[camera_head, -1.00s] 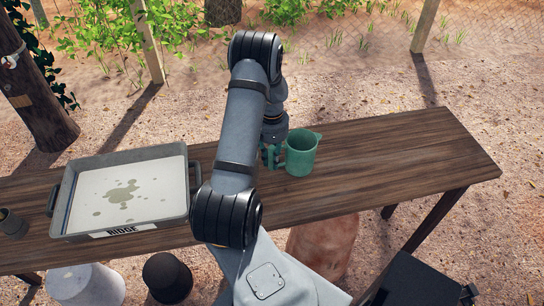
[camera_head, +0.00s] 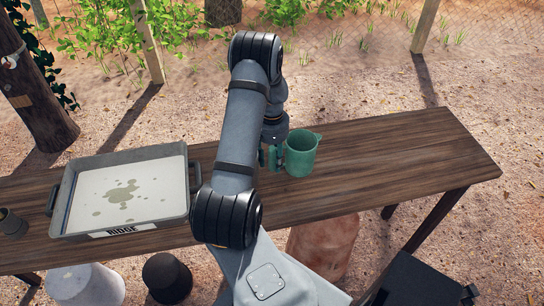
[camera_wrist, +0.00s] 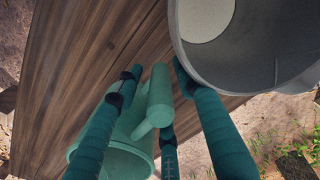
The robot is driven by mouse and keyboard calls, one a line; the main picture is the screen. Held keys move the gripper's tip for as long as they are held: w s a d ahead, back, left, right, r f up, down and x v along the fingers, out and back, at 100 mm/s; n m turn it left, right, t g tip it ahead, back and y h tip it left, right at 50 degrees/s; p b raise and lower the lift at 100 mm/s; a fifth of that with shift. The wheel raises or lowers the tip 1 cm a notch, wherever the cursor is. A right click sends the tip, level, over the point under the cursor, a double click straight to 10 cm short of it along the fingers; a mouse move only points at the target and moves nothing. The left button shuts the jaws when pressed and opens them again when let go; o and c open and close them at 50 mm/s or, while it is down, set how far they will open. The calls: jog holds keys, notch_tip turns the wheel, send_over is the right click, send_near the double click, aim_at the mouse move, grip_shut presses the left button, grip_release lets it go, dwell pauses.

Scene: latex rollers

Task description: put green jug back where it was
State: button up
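The green jug (camera_head: 302,154) stands upright on the wooden table (camera_head: 400,160), right of the tray. My gripper (camera_head: 270,163) is just left of it, at the handle side, pointing down. In the wrist view the jug (camera_wrist: 118,158) shows at the lower middle, with its handle between my teal fingers (camera_wrist: 155,75). The fingers are straight and spread, with visible gaps to the handle. Part of the jug's body is hidden behind a finger in the wrist view.
A grey tray (camera_head: 174,221) with a stained pale bottom stands on the left part of the table. A small dark cup (camera_head: 12,224) is at the far left. The table right of the jug is clear. Stools stand below the front edge.

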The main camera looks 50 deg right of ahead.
aim_at(275, 148)
notch_tip(275, 148, up, 12)
jog(key=shift+r+b, duration=0.2)
jog(key=shift+b, duration=0.5)
notch_tip(275, 148, down, 13)
jog(key=shift+a+p, duration=0.1)
jog(key=shift+p, duration=0.4)
jog(key=r, duration=0.3)
jog(key=r+b, duration=0.1)
jog(key=r, duration=0.1)
jog(key=shift+s+r, duration=0.1)
jog(key=shift+s, duration=0.2)
jog(key=shift+s+d+r, duration=0.2)
jog(key=shift+s, duration=0.1)
jog(key=shift+w+r, duration=0.1)
